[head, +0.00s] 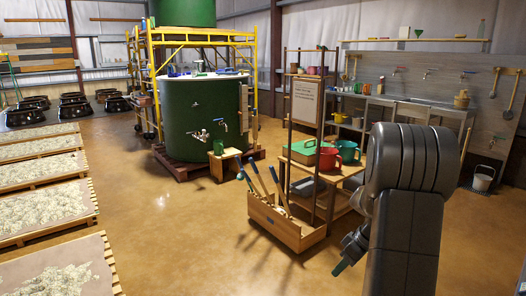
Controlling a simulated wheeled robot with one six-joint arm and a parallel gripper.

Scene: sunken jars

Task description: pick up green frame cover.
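A flat green cover (303,148) lies on a shallow wooden frame on top of a small wooden table, right of the middle in the head view. It looks like the green frame cover. My gripper (343,264) hangs at the lower right, apart from the cover and nearer to me, pointing down and left. A small teal-green piece shows at its tip; I cannot tell whether it is a fingertip or something held. The opening between the fingers is not visible.
Red (329,158) and teal (348,152) pots stand right beside the cover. A wooden tool crate (287,226) with long handles stands on the floor before the table. A large green tank (205,118) is behind left. Pallets (62,270) line the left; the middle floor is clear.

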